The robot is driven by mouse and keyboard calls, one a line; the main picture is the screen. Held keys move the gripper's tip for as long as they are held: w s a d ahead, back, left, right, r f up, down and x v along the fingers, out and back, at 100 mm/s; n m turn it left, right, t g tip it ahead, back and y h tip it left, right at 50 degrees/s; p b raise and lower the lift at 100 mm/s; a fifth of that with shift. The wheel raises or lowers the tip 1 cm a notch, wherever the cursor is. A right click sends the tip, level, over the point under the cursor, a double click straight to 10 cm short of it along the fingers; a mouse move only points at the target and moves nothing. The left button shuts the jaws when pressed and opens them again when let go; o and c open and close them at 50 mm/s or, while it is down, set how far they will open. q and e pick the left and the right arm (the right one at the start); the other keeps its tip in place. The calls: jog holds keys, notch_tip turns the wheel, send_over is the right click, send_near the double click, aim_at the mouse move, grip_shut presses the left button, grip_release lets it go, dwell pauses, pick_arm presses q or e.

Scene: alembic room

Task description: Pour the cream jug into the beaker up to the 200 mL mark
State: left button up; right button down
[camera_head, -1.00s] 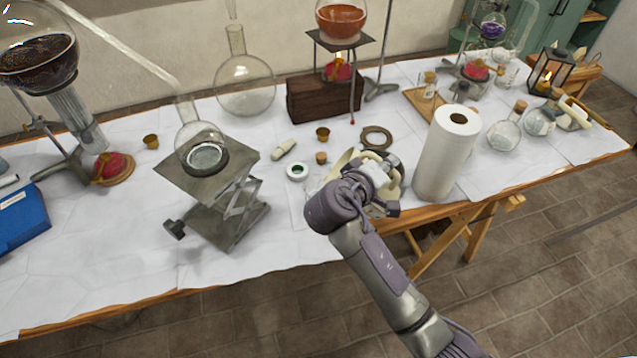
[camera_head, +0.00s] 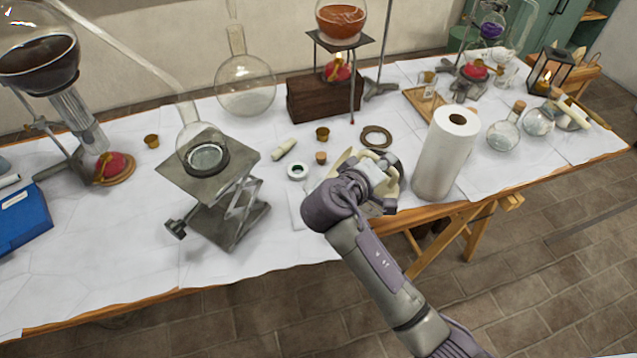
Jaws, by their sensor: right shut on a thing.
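My right gripper (camera_head: 378,180) is at the front edge of the table, left of the paper roll. It is shut on a cream-coloured thing (camera_head: 391,163), which looks like the cream jug; my wrist hides much of it, so its tilt and contents cannot be told. No beaker with a readable 200 mL mark can be made out; it may be hidden behind my gripper. My left gripper is not in view.
A white paper roll (camera_head: 447,153) stands close to the right of my gripper. A metal lab jack (camera_head: 217,190) with a flask on it stands to the left. A cork (camera_head: 321,157), a ring (camera_head: 375,136) and a tape roll (camera_head: 297,171) lie nearby.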

jog(key=shift+w+a+r+p, duration=0.15)
jog(key=shift+a+r+p, duration=0.1)
jog(key=shift+r+p, duration=0.15)
dwell(0.8)
jog(key=shift+f, duration=0.2)
dwell(1.3)
